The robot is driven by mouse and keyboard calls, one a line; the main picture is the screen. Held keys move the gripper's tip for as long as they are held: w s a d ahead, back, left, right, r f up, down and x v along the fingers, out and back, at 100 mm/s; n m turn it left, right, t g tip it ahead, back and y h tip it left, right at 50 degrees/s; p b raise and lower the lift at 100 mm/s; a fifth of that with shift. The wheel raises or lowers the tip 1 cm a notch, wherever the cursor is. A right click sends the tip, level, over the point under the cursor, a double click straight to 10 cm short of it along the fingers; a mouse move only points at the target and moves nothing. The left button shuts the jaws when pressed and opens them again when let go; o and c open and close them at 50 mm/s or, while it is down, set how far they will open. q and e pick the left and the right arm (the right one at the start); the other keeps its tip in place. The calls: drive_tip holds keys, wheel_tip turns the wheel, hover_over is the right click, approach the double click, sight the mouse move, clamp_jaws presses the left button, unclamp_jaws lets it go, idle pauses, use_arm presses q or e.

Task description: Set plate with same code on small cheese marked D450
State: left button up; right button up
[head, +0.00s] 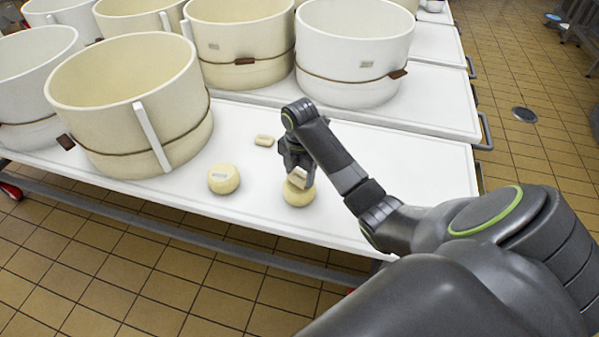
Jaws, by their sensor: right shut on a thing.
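Two small round pale cheeses are on the white table. The left cheese (223,180) has a greyish mark on its top, too small to read. The right cheese (299,197) is under my right gripper (297,175), which partly hides it. The right gripper points down and is shut on a small cream plate (297,179). The plate is at the top of the right cheese; I cannot tell whether it touches. A second small cream plate (264,140) lies on the table behind and between the cheeses. No code is legible. My left gripper is not in view.
A large cream vat (135,110) stands left of the cheeses, with more vats (355,50) behind. The white table (420,170) is clear to the right of my gripper. Its front edge is close to the cheeses. Tiled floor lies around it.

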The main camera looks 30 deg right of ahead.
drive_tip(key=shift+f, duration=0.6)
idle(0.7)
drive_tip(key=o, duration=1.1)
drive_tip(key=shift+c, duration=0.2)
